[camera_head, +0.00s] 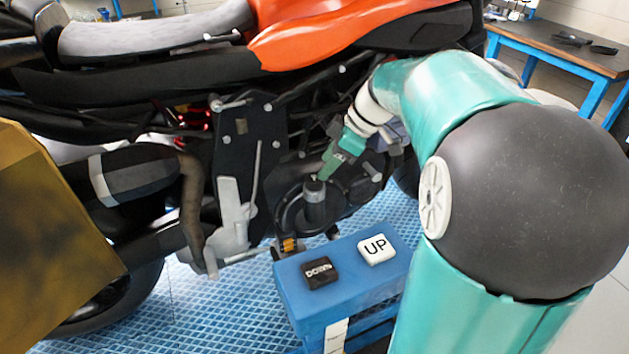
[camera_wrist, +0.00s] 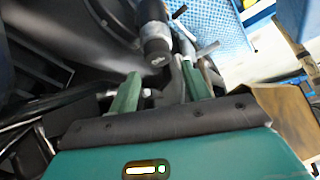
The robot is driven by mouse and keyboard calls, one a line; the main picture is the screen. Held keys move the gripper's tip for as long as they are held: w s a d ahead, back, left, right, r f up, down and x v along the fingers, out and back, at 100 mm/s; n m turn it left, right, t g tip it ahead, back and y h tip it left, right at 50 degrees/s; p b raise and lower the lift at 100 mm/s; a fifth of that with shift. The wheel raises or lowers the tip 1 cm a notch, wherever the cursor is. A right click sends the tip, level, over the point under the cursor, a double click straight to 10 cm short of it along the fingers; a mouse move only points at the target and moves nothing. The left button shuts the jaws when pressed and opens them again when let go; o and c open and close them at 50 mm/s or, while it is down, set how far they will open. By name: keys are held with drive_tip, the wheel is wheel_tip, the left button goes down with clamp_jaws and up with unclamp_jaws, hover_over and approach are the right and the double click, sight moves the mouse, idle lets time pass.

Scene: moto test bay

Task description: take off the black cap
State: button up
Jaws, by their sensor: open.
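The black cap (camera_head: 315,203) is a dark upright cylinder low on the side of the motorcycle, in front of a round dark cover. In the wrist view the cap (camera_wrist: 155,42) shows its round end just beyond the fingers. My gripper (camera_head: 322,175) is at the cap's upper end in the head view; whether it touches cannot be told. In the wrist view my gripper (camera_wrist: 161,78) has its two green fingers spread apart, with nothing held between them.
A blue box (camera_head: 345,270) with a black DOWN button (camera_head: 319,272) and a white UP button (camera_head: 376,249) stands just below and in front of the cap. The orange and black motorcycle (camera_head: 330,25) fills the back. A wooden-topped blue table (camera_head: 560,50) is at the far right.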

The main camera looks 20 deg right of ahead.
sight(314, 177)
drive_tip(key=x, duration=0.5)
drive_tip(key=shift+w+d+f, duration=0.1)
drive_tip(key=shift+w, duration=0.1)
drive_tip(key=c, duration=1)
drive_tip(key=shift+r, duration=0.85)
drive_tip(key=s+d+r, duration=0.2)
drive_tip(key=s+r, duration=0.1)
drive_tip(key=s, duration=0.1)
drive_tip(key=s+d+r, duration=0.2)
drive_tip(key=s+r, duration=0.2)
drive_tip(key=s+d+r, duration=0.2)
drive_tip(key=s+r, duration=0.2)
drive_tip(key=shift+s+d+r, duration=0.15)
drive_tip(key=shift+s+d, duration=0.1)
drive_tip(key=shift+s, duration=0.05)
